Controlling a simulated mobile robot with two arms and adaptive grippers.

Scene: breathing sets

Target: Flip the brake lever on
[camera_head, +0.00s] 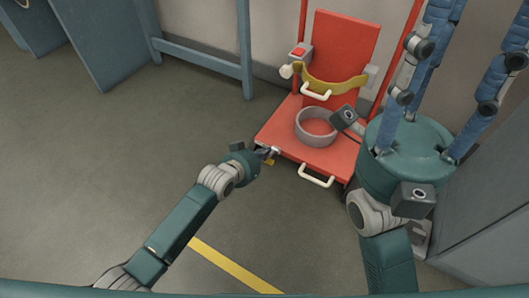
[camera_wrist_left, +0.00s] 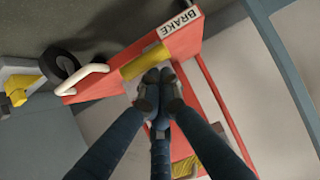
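The red wheeled stand (camera_head: 281,131) is against the wall in the head view. In the left wrist view, a yellow brake lever (camera_wrist_left: 146,62) sits on its red frame, below a white label reading BRAKE (camera_wrist_left: 179,20). A small bit of yellow (camera_head: 269,162) shows at the stand's front left corner in the head view. My left gripper (camera_head: 270,152) is at that corner. In the left wrist view its fingertips (camera_wrist_left: 158,80) are together, close below the lever; contact is unclear. My right gripper (camera_head: 445,75) has its fingers spread, with tips out of view.
The stand carries a grey ring (camera_head: 315,127), a yellow strap (camera_head: 335,86), a red button (camera_head: 298,51) and a white front handle (camera_head: 316,176). A black wheel (camera_wrist_left: 61,64) shows in the left wrist view. The floor (camera_head: 110,150) on the left is clear.

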